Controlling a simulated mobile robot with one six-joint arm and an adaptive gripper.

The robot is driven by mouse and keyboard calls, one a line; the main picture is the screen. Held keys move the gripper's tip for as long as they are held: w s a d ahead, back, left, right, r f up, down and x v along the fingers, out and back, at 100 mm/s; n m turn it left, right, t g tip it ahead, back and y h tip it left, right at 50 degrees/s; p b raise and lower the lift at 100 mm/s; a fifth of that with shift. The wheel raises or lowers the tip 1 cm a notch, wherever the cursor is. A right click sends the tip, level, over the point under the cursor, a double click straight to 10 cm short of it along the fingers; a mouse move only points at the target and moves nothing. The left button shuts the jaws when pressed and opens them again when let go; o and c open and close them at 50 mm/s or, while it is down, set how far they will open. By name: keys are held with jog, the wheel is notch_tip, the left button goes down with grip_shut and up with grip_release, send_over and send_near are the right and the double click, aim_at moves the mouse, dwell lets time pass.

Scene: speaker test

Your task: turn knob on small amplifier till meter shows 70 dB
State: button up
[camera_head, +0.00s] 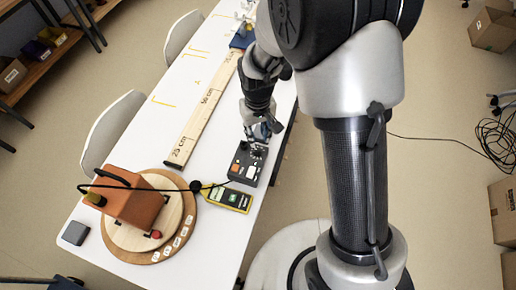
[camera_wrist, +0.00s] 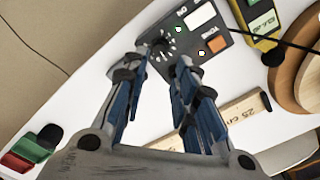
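The small amplifier (camera_head: 247,170) is a dark grey box near the right edge of the white table. In the wrist view its panel (camera_wrist: 212,60) shows a white and an orange patch and a knob (camera_wrist: 161,45) ringed by white marks. My gripper (camera_head: 263,133) is over the amplifier's far end. In the wrist view my gripper (camera_wrist: 161,60) is open, its blue fingers apart near the knob; I cannot tell whether they touch it. The yellow meter (camera_head: 229,198) lies beside the amplifier; its green display shows in the wrist view (camera_wrist: 262,22), too small to read surely.
An orange-brown speaker (camera_head: 134,203) stands on a round wooden turntable (camera_head: 115,236). A black cable crosses toward the amplifier. A wooden ruler board (camera_head: 205,105) marked in cm runs along the table (camera_head: 150,125). Green and red blocks (camera_wrist: 30,148) show in the wrist view.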

aim_at(258, 150)
notch_tip(258, 150, down, 9)
jog(key=shift+r+b, duration=0.2)
jog(key=shift+b, duration=1.05)
jog(key=shift+c, duration=0.5)
grip_shut()
